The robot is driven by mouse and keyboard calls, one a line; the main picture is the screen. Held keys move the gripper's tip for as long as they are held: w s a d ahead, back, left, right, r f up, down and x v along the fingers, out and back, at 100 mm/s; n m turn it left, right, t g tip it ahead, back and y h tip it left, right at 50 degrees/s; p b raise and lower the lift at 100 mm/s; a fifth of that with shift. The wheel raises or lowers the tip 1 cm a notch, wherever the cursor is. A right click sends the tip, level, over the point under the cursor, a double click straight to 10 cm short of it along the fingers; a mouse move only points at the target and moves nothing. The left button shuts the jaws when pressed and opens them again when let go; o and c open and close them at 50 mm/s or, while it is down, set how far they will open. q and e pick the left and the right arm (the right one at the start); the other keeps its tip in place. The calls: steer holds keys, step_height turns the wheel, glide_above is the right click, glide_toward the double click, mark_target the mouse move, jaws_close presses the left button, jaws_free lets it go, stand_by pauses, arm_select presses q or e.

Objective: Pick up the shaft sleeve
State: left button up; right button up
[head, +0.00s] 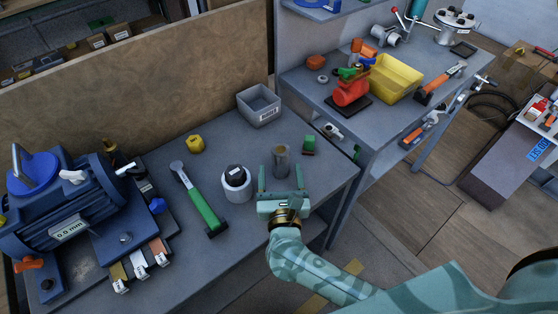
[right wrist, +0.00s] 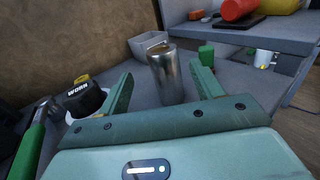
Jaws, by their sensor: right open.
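The shaft sleeve (head: 281,161) is a grey metal cylinder standing upright on the grey bench. It also shows in the right wrist view (right wrist: 168,75), ahead of my fingers and roughly between their lines. My right gripper (head: 281,182) is open, with its two fingers pointing toward the sleeve. In the right wrist view the right gripper (right wrist: 163,88) has clear space between each finger and the sleeve, and it holds nothing. I cannot tell whether the fingertips reach beside the sleeve. My left gripper is not in view.
A white cup with a black item (head: 236,183) stands left of my right gripper. A green block (head: 309,145) is close on the sleeve's right. A grey bin (head: 259,106) is behind, and a green-handled hammer (head: 200,198) lies left. A blue motor (head: 62,205) fills the bench's left end.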

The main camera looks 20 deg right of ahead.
mark_target(280, 148)
steer(key=x, duration=0.2)
steer(key=shift+w, duration=0.4)
steer(key=x, duration=0.5)
steer(key=shift+w+d+f+b, duration=0.1)
steer(key=shift+w+d+b, duration=0.1)
steer(key=shift+d+b, duration=0.2)
steer(key=c, duration=1.2)
steer(key=shift+c, duration=0.2)
